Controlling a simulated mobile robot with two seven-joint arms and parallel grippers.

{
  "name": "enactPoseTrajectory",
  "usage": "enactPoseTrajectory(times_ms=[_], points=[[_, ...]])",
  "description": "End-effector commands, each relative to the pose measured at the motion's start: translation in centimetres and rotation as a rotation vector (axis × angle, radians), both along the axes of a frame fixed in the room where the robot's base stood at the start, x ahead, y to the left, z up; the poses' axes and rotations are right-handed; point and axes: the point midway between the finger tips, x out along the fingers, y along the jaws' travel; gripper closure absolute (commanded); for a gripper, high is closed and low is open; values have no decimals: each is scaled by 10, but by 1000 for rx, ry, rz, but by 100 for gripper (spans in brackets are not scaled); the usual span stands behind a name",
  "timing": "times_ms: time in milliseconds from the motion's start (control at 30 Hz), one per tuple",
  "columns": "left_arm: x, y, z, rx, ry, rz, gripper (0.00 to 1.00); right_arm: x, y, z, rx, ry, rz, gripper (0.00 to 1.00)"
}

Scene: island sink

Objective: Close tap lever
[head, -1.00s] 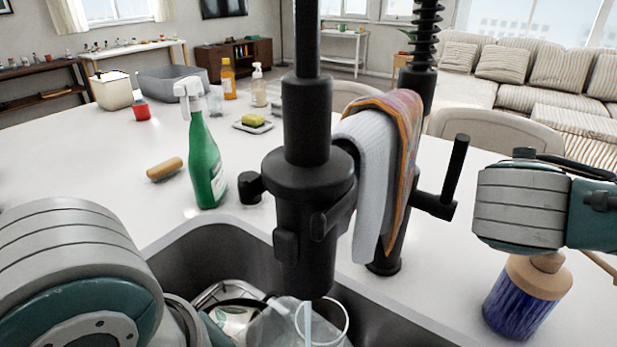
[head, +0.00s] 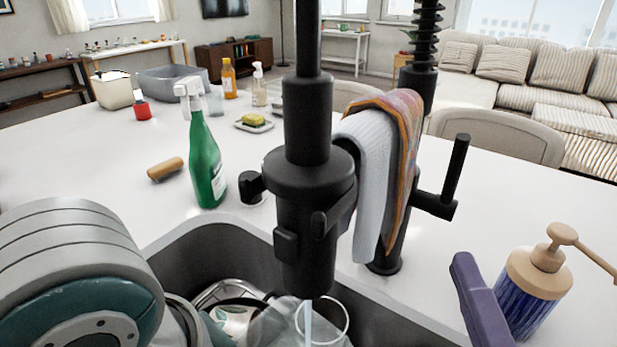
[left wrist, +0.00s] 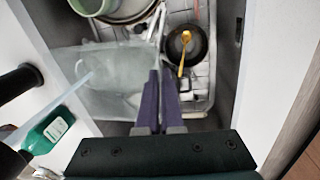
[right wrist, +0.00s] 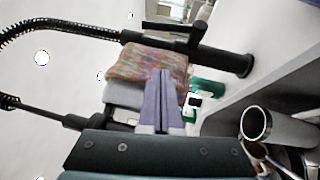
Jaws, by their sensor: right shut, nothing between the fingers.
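The black tap (head: 315,190) stands over the sink, and a thin stream of water (head: 308,322) runs from its spout. Its lever (head: 456,168) points up on the right side of the tap post; the lever (right wrist: 168,27) also shows in the right wrist view. My right gripper (head: 463,262) is low and right of the lever, apart from it. In the right wrist view its purple fingers (right wrist: 160,72) are together and empty. My left gripper (left wrist: 157,75) appears shut and empty above the sink; in the head view only its arm shows.
A towel (head: 375,165) hangs on the tap. A blue soap dispenser (head: 530,290) stands right of the sink, close to my right gripper. A green spray bottle (head: 205,160) stands left. The sink (head: 205,250) holds dishes and a glass pitcher.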

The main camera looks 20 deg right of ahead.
Motion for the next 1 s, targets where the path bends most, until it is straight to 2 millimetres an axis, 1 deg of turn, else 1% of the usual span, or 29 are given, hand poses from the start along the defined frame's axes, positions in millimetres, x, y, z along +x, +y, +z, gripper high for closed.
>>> enactPoseTrajectory(times_ms=[433,500,600,700,833,1000], points=[[0,0,0,0,0,0,100,86,-32,15,-1,-5,-3,100],[0,0,0,0,0,0,100,89,-43,15,-4,-2,-2,100],[0,0,0,0,0,0,100,95,-55,17,-3,-1,-2,100],[0,0,0,0,0,0,100,98,-62,19,-2,-2,-1,100],[0,0,0,0,0,0,100,100,-67,19,-1,-1,-2,100],[0,0,0,0,0,0,100,100,-67,19,0,0,-3,100]])
